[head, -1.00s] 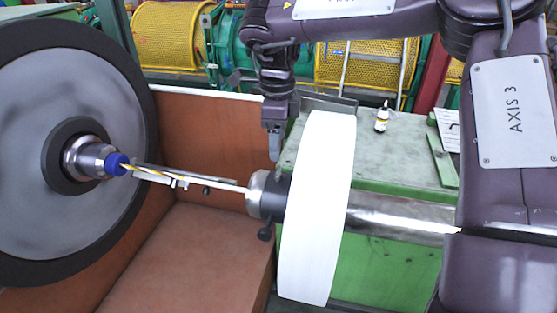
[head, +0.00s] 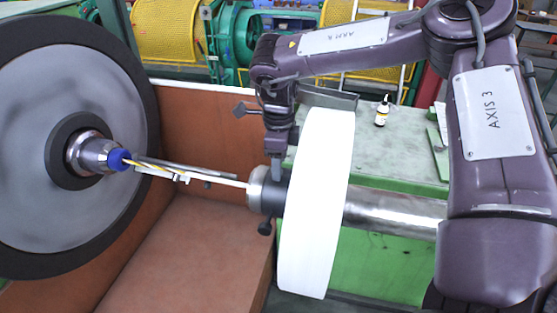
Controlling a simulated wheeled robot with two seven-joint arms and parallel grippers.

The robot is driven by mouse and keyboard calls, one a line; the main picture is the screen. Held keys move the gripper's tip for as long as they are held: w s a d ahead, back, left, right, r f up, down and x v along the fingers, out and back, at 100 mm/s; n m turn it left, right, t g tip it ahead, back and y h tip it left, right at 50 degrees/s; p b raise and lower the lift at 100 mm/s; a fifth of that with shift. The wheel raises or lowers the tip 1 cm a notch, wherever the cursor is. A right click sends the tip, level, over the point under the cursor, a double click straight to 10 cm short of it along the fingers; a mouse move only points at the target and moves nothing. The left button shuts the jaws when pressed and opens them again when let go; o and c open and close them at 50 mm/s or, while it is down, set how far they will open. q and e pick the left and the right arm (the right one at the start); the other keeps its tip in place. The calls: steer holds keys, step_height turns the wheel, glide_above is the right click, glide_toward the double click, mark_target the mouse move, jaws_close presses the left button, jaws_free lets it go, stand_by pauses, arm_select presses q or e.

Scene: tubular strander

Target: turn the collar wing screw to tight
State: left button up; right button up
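The dark collar (head: 273,192) sits on the shaft between a silver end piece (head: 256,188) and the white disc. A small dark knob (head: 264,228), which looks like a screw head, sticks out below the collar. My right gripper (head: 277,172) points down from above, its tip at the collar's upper edge, left of the white disc. Its fingers show edge-on, so their gap and any contact or screw wing between them cannot be made out. My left gripper is out of view.
The white disc (head: 316,210) stands close right of the gripper. A thin rod with a yellow strand (head: 150,169) runs left to a blue tip (head: 118,160) on the large wheel (head: 45,110). A small bottle (head: 382,111) stands on the green bench (head: 412,150).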

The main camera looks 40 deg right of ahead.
steer(key=c, duration=0.6)
steer(key=shift+f+m+b, duration=0.15)
steer(key=shift+m+b, duration=0.25)
steer(key=shift+b, duration=0.3)
steer(key=shift+m, duration=0.3)
steer(key=shift+r, duration=0.2)
steer(key=o, duration=1)
